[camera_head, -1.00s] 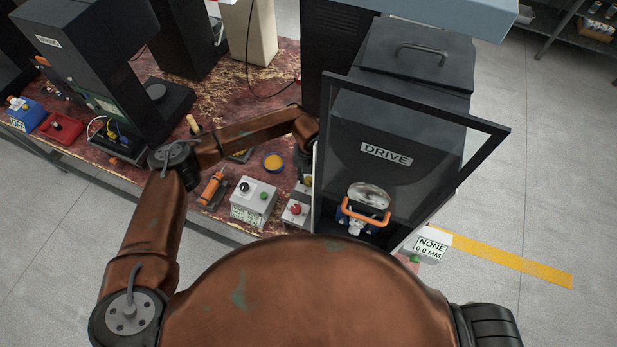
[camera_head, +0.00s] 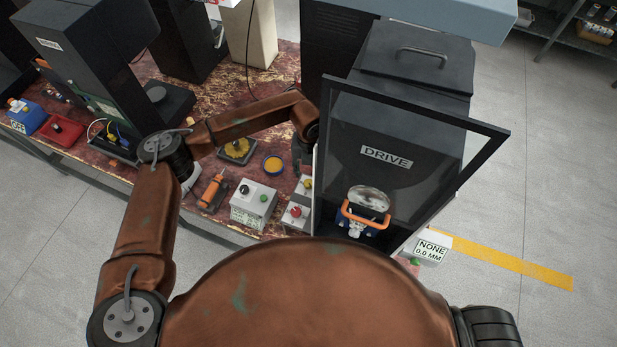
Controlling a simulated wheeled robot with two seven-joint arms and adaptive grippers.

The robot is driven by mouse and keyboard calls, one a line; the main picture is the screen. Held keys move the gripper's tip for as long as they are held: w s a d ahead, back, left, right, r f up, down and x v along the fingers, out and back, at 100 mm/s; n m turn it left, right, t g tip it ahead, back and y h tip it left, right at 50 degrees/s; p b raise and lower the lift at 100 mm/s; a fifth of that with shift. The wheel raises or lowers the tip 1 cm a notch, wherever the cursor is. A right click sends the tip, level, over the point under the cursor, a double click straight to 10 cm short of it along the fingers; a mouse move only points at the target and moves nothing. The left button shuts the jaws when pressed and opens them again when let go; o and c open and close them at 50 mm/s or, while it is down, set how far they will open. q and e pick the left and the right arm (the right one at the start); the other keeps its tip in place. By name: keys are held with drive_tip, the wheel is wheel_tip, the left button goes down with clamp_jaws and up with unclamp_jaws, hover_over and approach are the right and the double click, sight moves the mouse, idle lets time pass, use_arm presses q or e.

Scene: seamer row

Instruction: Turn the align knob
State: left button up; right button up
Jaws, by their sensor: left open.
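My left arm comes in from the left and bends over the bench. Its gripper (camera_head: 304,156) is dark, small and partly hidden at the left side of the open-framed DRIVE machine; it is open, with nothing seen in it. Just below it stands a small grey box with a yellow knob (camera_head: 307,184) and a red button box (camera_head: 295,212). My right gripper is out of view.
The DRIVE machine (camera_head: 385,130) with its clear framed guard (camera_head: 497,143) stands right of the gripper. An orange-handled tool (camera_head: 211,190), a yellow disc (camera_head: 273,165) and a yellow wheel (camera_head: 236,149) lie on the bench. A NONE 0.0 MM display (camera_head: 431,248) is at right.

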use_arm(q)
wheel_tip(320, 180, up, 6)
drive_tip(key=shift+f, duration=0.25)
idle(0.5)
